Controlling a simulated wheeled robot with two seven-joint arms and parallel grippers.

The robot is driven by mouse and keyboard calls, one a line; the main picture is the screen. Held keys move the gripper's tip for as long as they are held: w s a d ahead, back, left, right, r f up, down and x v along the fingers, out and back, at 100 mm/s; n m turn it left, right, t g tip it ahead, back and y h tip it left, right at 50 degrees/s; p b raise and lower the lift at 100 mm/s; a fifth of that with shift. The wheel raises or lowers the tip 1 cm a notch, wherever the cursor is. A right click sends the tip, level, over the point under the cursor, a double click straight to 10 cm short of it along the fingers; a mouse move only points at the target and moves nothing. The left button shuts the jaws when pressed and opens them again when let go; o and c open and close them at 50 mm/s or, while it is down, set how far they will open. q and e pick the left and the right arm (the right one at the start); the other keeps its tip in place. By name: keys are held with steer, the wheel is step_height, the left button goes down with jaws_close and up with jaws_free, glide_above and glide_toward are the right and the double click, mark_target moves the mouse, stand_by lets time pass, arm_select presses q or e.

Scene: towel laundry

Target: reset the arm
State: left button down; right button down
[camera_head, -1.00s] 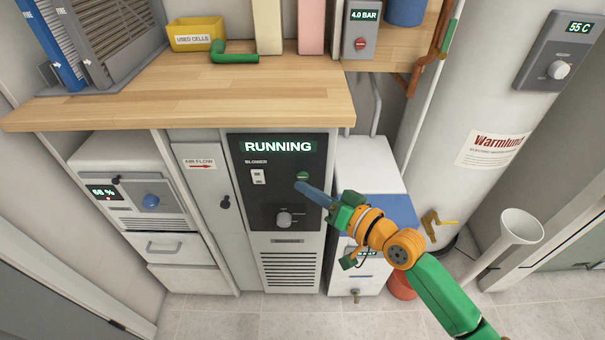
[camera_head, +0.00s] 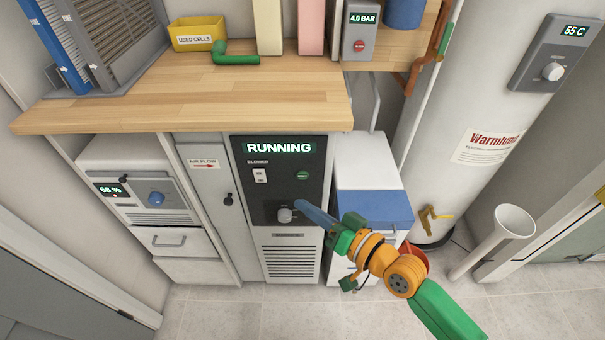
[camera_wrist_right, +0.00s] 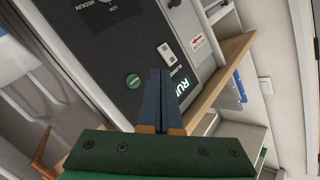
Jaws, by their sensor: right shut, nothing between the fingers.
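My right gripper (camera_head: 299,204) is shut and empty, with its blue fingers pressed together. In the head view it appears in front of the dark blower panel (camera_head: 259,205), its tips overlapping the area just right of the grey knob (camera_head: 285,215). In the right wrist view the closed fingertips (camera_wrist_right: 164,72) point toward the panel, beside the green button (camera_wrist_right: 132,81). I cannot tell the exact gap, but no contact is visible. The display (camera_head: 279,148) reads RUNNING. My left gripper is not in view.
A wooden counter (camera_head: 200,108) overhangs the panel. A white box with a blue front (camera_head: 375,207) stands right of it, beside a water heater (camera_head: 465,100) and a white funnel (camera_head: 514,221). A humidity unit (camera_head: 108,189) is on the left. Floor in front is clear.

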stand_by(0.4)
steer(key=d+f+m+h, duration=0.1)
steer(key=d+f+h, duration=0.5)
steer(key=f, duration=0.9)
steer(key=s+d+f+g+h, duration=0.2)
steer(key=s+d+f, duration=0.2)
steer(key=f, duration=0.3)
steer(key=s+d+f+g+h, duration=0.1)
steer(key=s+d+f+g, duration=0.1)
steer(key=s+d+f, duration=0.35)
steer(key=s+d+f+n+g+h, duration=0.1)
steer(key=s+f+g, duration=0.1)
steer(key=s+f, duration=0.45)
steer(key=s+f+g+h, duration=0.1)
steer(key=s+f+g, duration=0.2)
steer(key=s, duration=0.7)
steer(key=s+d+f+n+g+h, duration=0.15)
steer(key=s+f, duration=0.25)
steer(key=s, duration=0.5)
step_height(320, 180, up, 15)
steer(key=w+p, duration=0.1)
steer(key=p, duration=1.4)
steer(key=shift+a+m+y, duration=0.15)
steer(key=shift+m+y, duration=0.2)
steer(key=shift+y, duration=0.1)
steer(key=shift+w, duration=0.1)
